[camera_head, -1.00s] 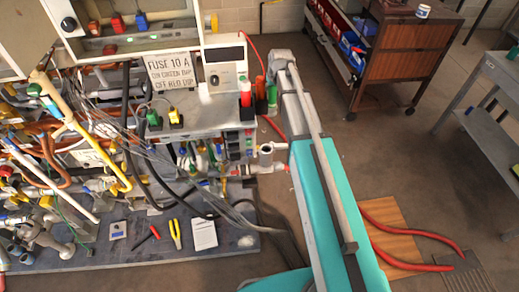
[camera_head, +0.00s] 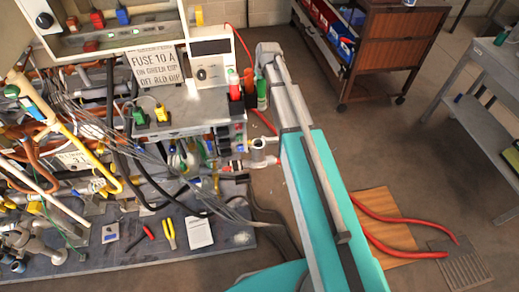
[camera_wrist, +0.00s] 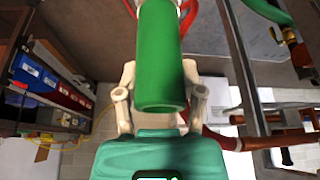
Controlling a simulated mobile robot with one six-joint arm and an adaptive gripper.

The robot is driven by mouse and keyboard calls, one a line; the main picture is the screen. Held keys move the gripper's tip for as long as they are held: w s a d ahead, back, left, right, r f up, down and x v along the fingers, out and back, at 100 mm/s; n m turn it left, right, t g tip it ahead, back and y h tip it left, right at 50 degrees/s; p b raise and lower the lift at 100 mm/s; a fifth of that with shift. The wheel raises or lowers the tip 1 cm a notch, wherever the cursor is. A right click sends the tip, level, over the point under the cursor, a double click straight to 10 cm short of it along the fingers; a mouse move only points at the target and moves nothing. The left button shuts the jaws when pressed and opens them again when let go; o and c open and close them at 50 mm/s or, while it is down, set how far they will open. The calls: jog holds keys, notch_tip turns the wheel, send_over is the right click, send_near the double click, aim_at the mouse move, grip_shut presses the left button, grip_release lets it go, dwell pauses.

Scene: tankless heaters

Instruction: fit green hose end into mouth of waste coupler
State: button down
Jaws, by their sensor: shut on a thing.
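The green hose end (camera_wrist: 160,60) is a thick green tube in the wrist view, with its round rim facing the camera. My gripper (camera_wrist: 160,85) has its pale fingers on both sides of the tube and is shut on it. In the head view the green hose end (camera_head: 262,94) hangs upright below my wrist, while the fingers are too small to make out. A pale grey pipe fitting (camera_head: 258,150), which looks like the waste coupler, stands below the hose end at the bench's right side. The hose end is above it and apart from it. Its mouth is not clear.
Red and orange upright items (camera_head: 249,88) stand close left of the hose end. A meter box (camera_head: 209,65) and a fuse sign (camera_head: 158,68) are behind them. Dense pipes and cables fill the left.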

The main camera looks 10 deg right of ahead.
notch_tip(320, 180, down, 18)
jog(key=a+n+y+b, duration=0.1)
jog(key=n+b, duration=0.1)
jog(key=b, duration=1.5)
jog(key=shift+w+a+f+b, duration=0.15)
jog(key=shift+a+b, duration=0.15)
notch_tip(320, 180, down, 6)
jog(key=b, duration=0.6)
jog(key=shift+f, duration=0.15)
jog(key=shift+f+b, duration=1.85)
jog(key=shift+b, duration=0.15)
jog(key=shift+f, duration=0.1)
jog(key=shift+c, duration=1)
grip_release()
